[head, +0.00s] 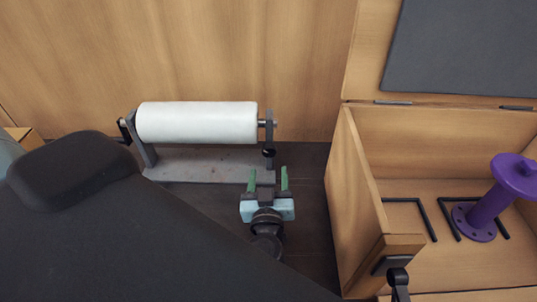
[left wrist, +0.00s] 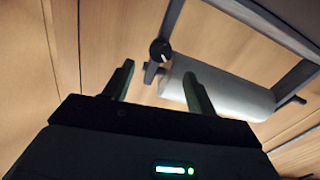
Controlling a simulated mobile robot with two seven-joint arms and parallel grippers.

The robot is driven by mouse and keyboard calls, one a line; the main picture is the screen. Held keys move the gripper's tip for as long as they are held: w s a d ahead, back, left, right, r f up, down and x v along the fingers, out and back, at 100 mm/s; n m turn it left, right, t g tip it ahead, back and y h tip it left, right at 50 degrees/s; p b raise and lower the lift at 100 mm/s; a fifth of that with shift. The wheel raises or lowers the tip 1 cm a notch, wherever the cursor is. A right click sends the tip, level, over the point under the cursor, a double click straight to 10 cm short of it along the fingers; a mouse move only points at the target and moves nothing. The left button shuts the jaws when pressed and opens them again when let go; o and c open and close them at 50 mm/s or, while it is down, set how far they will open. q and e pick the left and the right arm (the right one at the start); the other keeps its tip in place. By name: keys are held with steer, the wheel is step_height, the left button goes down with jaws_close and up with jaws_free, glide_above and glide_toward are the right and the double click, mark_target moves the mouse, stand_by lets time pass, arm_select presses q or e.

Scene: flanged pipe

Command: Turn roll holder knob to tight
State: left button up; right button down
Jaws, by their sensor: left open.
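The roll holder (head: 205,166) is a grey frame with a flat base, standing against the wooden wall and carrying a white roll (head: 197,122). A small black knob (head: 269,152) sits on its right upright in the head view. The knob (left wrist: 160,51) also shows in the left wrist view, round with a small pale mark, beyond the fingertips. My left gripper (head: 268,174) has green fingers and is open and empty, just in front of the knob and apart from it. In the left wrist view its fingertips (left wrist: 158,70) straddle the knob's direction. My right gripper is not in view.
An open wooden box (head: 352,190) stands close on the right, holding a purple flanged pipe (head: 491,203) and black bars. Its lid has a dark panel (head: 465,50). Dark floor (head: 308,200) is free between holder and box. My dark arm hides the lower left.

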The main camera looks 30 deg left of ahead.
mark_target(269, 153)
arm_select(q)
steer(key=x, duration=0.7)
steer(key=shift+w+a, duration=0.1)
steer(key=shift+a, duration=0.05)
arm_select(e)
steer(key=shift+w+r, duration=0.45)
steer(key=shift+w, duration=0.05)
arm_select(q)
steer(key=c, duration=1)
steer(key=n, duration=0.3)
steer(key=shift+n, duration=2.2)
